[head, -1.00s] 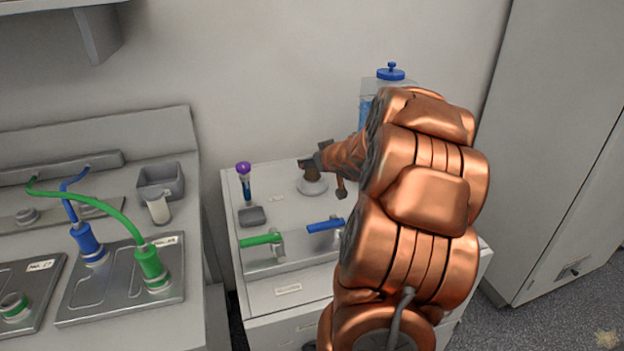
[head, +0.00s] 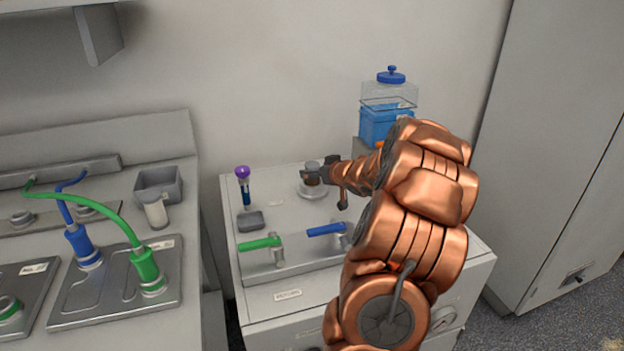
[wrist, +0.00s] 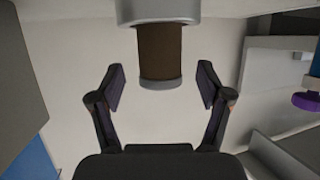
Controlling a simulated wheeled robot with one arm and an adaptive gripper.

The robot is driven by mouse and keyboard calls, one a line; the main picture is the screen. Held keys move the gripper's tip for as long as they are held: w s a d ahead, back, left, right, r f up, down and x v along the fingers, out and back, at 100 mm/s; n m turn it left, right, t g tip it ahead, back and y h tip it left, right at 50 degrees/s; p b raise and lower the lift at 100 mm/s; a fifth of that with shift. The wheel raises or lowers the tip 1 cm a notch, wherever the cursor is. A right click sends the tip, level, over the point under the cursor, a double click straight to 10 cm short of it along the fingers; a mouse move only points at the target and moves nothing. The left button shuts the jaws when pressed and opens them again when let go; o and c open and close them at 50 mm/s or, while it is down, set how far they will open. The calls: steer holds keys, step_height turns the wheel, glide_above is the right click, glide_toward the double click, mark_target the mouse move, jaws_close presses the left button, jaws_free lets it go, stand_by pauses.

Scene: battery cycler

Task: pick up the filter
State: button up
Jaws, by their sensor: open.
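The filter (wrist: 160,52) is a short brown cylinder with pale end rims. In the wrist view it shows at the upper middle, between and slightly beyond my two open fingers. In the head view the filter (head: 312,170) stands on a round pale base on top of the grey cabinet, partly hidden by my gripper. My gripper (wrist: 160,88) is open with a finger on each side of the filter and visible gaps to it. In the head view my gripper (head: 325,176) reaches in from the right at the filter's height.
A purple-capped tube (head: 244,187) and a small grey tray (head: 251,220) are left of the filter. Green (head: 260,243) and blue (head: 326,230) valve handles stand in front. A blue-lidded clear container (head: 388,105) is behind my arm. The wall is close behind.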

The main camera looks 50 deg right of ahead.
steer(key=shift+x, duration=1.25)
steer(key=shift+f, duration=0.1)
steer(key=c, duration=1.3)
